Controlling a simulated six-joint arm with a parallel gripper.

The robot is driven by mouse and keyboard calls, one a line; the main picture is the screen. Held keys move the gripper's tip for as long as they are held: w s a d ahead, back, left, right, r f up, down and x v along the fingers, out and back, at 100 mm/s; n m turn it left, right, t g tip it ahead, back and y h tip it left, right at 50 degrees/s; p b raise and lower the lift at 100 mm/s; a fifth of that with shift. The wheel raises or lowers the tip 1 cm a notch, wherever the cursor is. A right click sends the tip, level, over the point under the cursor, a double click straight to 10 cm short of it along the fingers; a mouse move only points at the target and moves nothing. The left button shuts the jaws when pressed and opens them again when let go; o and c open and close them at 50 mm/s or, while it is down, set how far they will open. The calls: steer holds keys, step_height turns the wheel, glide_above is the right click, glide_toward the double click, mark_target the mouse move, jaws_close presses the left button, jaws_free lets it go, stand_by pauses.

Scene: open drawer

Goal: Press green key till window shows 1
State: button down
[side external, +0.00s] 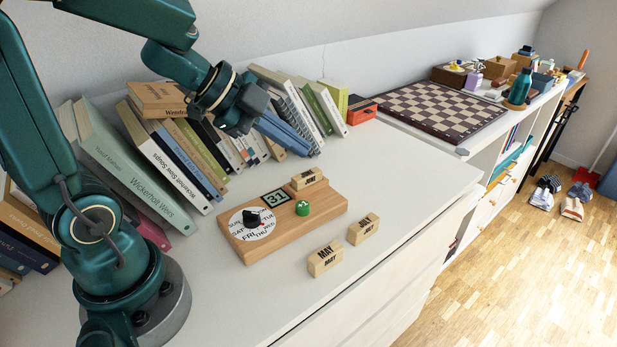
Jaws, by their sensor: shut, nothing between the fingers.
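A wooden calendar board (330,205) lies flat on the white top. Its small dark-framed window (275,198) reads 31. The round green key (302,208) stands on the board just right of and below the window. A white weekday dial (262,232) with a black knob (254,217) is at the board's left end. A month block (307,178), its small print hard to read, sits at the board's back edge. My gripper (240,122) is shut and empty, up in front of the books, behind and above the board, clear of the green key.
Two loose wooden month blocks, MAY (325,259) and another (363,229), stand in front of the board near the edge. Leaning books (140,165) line the wall. A red-and-black box (361,109) and a chessboard (440,110) are farther right. The top right of the board is clear.

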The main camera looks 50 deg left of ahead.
glide_toward(307, 203)
steer(key=shift+w+d+f, duration=0.35)
steer(key=shift+w+f, duration=0.1)
steer(key=shift+w, duration=0.35)
steer(key=shift+w+d+f, duration=0.35)
steer(key=shift+w+f, duration=0.1)
steer(key=shift+w, duration=0.35)
steer(key=shift+w+d+f, duration=0.35)
steer(key=shift+w+f, duration=0.1)
steer(key=shift+w, duration=0.35)
steer(key=shift+f, duration=0.1)
steer(key=shift+f, duration=0.3)
steer(key=shift+f, duration=0.8)
stand_by(1.2)
steer(key=shift+r, duration=1.25)
steer(key=shift+r, duration=2.5)
